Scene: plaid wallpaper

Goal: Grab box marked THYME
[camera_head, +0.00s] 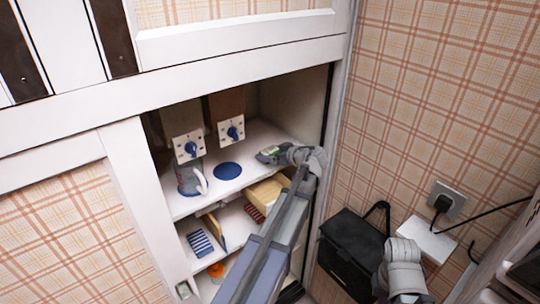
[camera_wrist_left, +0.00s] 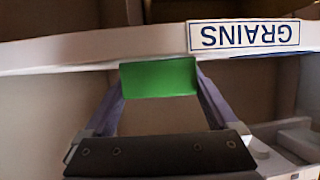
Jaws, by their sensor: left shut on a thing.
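A green box (camera_wrist_left: 158,78) is between the two purple-grey fingers of my left gripper (camera_wrist_left: 160,92) in the left wrist view. The gripper is shut on it. No marking shows on the box's visible face, so I cannot read whether it says THYME. In the head view my left gripper (camera_head: 271,154) is inside the open cabinet, over the right part of the upper shelf, with a little green at its tip. My right gripper is not in view.
The upper shelf (camera_head: 262,138) also bears a grey-blue jug (camera_head: 189,179) and a flat blue disc (camera_head: 228,171). A blue-striped item (camera_head: 200,243) lies on a lower shelf. A GRAINS label (camera_wrist_left: 243,36) shows upside down on a pale edge. A black bag (camera_head: 349,252) is at right.

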